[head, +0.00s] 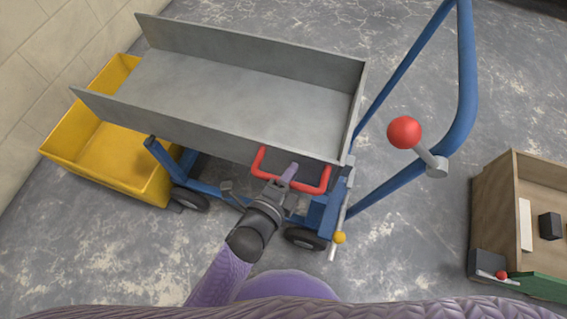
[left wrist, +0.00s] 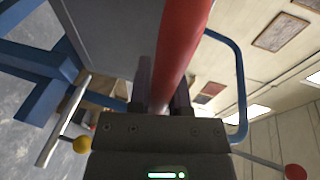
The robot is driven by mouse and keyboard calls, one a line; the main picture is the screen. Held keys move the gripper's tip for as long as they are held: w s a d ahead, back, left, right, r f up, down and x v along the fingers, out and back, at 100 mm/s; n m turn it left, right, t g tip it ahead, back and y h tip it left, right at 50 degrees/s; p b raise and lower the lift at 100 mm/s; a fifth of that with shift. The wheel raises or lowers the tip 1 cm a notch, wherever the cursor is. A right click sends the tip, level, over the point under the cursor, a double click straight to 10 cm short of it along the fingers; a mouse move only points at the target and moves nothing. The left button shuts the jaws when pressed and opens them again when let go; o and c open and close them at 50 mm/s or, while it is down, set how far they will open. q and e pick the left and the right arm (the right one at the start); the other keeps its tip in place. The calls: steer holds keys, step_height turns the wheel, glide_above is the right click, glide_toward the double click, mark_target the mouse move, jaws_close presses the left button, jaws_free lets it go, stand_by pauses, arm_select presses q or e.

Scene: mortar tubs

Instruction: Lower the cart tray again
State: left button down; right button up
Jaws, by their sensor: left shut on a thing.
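The grey cart tray (head: 235,85) sits on a blue wheeled frame (head: 232,198). It has side walls and a wall at its right end, and its left end reaches over a yellow tub (head: 110,152). I cannot tell its exact tilt. A red handle (head: 312,189) is on the tray's near side, towards the right end. My left gripper (head: 287,183) is shut on the handle's bar. In the left wrist view the red bar (left wrist: 182,45) passes between the fingers (left wrist: 160,95), and the tray (left wrist: 110,35) is behind it. My right gripper is out of view.
A lever with a yellow knob (head: 339,237) stands by the frame's right end. A red ball-topped lever (head: 404,132) is on the blue push bar (head: 466,70). A wooden box (head: 492,200) stands at the right. The concrete floor (head: 400,260) between is clear.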

arm_select(q)
steer(key=shift+s+f, duration=0.1)
steer(key=shift+f, duration=0.35)
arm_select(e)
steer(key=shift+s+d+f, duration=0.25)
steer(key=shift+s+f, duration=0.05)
arm_select(q)
steer(key=shift+s+f, duration=0.1)
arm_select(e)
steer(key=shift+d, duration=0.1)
arm_select(q)
steer(key=c, duration=0.6)
jaws_free()
steer(key=shift+d, duration=0.1)
steer(key=p+v, duration=0.3)
steer(key=v, duration=0.6)
steer(key=shift+s+a+p, duration=0.25)
steer(key=shift+s+p, duration=0.05)
steer(key=shift+p, duration=0.1)
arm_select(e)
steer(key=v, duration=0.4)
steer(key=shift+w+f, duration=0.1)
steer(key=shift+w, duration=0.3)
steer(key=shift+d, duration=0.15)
